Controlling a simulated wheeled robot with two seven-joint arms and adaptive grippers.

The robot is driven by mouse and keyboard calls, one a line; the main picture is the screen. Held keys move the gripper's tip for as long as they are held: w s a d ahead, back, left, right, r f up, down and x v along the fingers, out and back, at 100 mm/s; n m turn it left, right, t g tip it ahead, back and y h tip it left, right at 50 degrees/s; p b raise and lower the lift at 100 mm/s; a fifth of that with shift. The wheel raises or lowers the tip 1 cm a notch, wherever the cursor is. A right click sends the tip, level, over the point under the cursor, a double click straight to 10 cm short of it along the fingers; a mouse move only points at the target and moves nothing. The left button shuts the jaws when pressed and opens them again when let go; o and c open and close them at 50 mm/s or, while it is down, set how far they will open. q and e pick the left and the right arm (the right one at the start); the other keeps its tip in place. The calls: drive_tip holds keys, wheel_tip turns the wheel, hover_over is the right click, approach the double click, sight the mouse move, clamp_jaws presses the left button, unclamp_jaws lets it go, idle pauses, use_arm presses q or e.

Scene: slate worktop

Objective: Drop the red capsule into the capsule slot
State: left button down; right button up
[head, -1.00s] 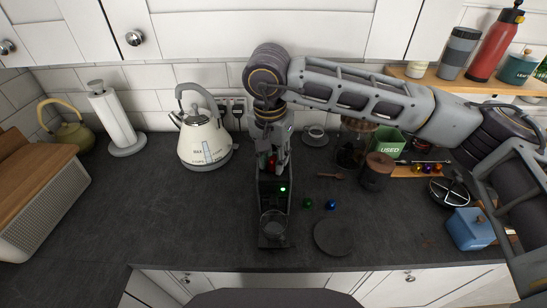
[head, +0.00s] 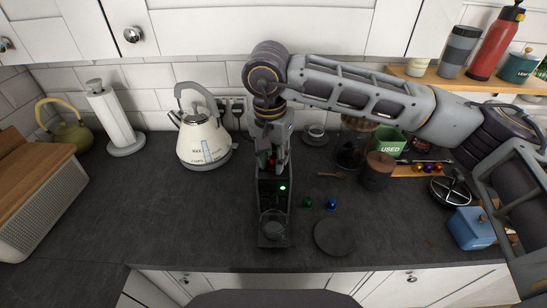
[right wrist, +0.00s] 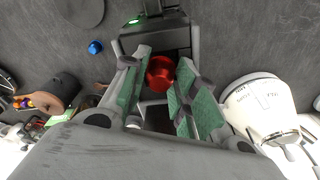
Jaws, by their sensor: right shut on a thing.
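The red capsule (right wrist: 161,73) sits between the pads of my right gripper (right wrist: 160,85) in the right wrist view. In the head view my right gripper (head: 271,160) points down over the top of the black coffee machine (head: 274,197), and a bit of red shows between its fingers. The machine also shows in the right wrist view (right wrist: 150,27), with a dark opening below and around the capsule. The gripper hides most of the capsule slot in the head view, and I cannot tell how deep the capsule is. My left gripper is out of view.
A glass cup (head: 272,225) stands at the machine's front. A green capsule (head: 307,203) and a blue capsule (head: 331,204) lie right of it, near a dark round plate (head: 334,237). A cream kettle (head: 203,139) stands to the left. The front left worktop is clear.

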drive_tip(key=shift+f, duration=0.1)
drive_tip(key=o, duration=0.7)
drive_tip(key=shift+o, duration=0.2)
idle(0.3)
drive_tip(key=shift+r+p, duration=0.95)
drive_tip(key=shift+r, duration=2.15)
wheel_tip(320, 180, up, 9)
drive_tip(key=p, duration=0.9)
drive_tip(key=shift+r+p, duration=0.5)
drive_tip(key=shift+p, duration=0.05)
